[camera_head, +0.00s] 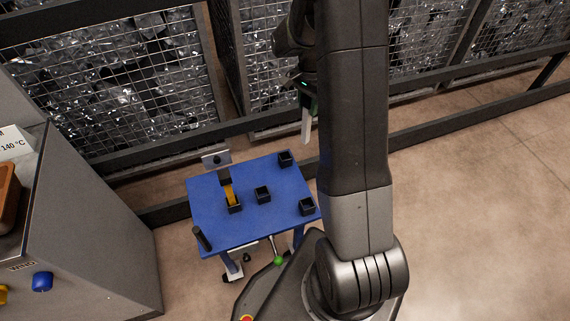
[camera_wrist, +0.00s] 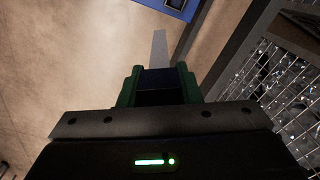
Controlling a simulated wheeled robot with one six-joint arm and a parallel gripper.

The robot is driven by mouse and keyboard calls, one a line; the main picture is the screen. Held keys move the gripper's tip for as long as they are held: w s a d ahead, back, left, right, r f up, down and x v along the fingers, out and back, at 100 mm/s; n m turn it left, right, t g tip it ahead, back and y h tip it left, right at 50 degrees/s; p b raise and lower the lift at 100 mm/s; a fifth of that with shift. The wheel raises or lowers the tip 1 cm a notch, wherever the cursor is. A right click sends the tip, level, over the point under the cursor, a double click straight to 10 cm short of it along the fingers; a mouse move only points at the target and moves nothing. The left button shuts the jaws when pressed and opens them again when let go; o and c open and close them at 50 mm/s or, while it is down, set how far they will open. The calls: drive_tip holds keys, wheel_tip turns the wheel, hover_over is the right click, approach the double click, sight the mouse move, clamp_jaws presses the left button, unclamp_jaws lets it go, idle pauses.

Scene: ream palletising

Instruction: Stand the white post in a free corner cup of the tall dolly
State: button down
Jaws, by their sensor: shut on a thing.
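The white post (camera_head: 306,125) hangs nearly upright below my gripper (camera_head: 306,101), in the air beyond the dolly's far right corner. In the wrist view the post (camera_wrist: 158,48) sticks out from between the green fingers (camera_wrist: 160,86), which are shut on it. The tall dolly (camera_head: 270,227) has a blue top. Empty black cups show at its far right corner (camera_head: 285,158), near right corner (camera_head: 306,206) and middle (camera_head: 263,194). A yellow post (camera_head: 230,192) stands in another black cup (camera_head: 235,208). A dark upright piece (camera_head: 201,238) is at the near left corner.
A grey plate (camera_head: 216,158) rises at the dolly's far left, partly hiding that corner. Dark rails and mesh cages (camera_head: 120,80) run behind the dolly. A grey machine (camera_head: 95,220) stands at left. Open floor (camera_head: 480,220) lies to the right.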

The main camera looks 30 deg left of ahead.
drive_tip(key=s+a, duration=0.4)
drive_tip(key=a, duration=0.1)
wheel_tip(320, 180, down, 10)
drive_tip(key=b, duration=0.1)
drive_tip(key=shift+s+f+m+b, duration=0.2)
drive_tip(key=shift+m+b, duration=0.1)
drive_tip(key=shift+b, duration=0.05)
drive_tip(key=shift+f, duration=0.1)
drive_tip(key=shift+f, duration=0.15)
drive_tip(key=c, duration=1)
unclamp_jaws()
drive_tip(key=shift+c, duration=0.2)
wheel_tip(320, 180, up, 12)
drive_tip(key=p, duration=0.1)
drive_tip(key=shift+r+p, duration=0.25)
drive_tip(key=shift+p, duration=0.15)
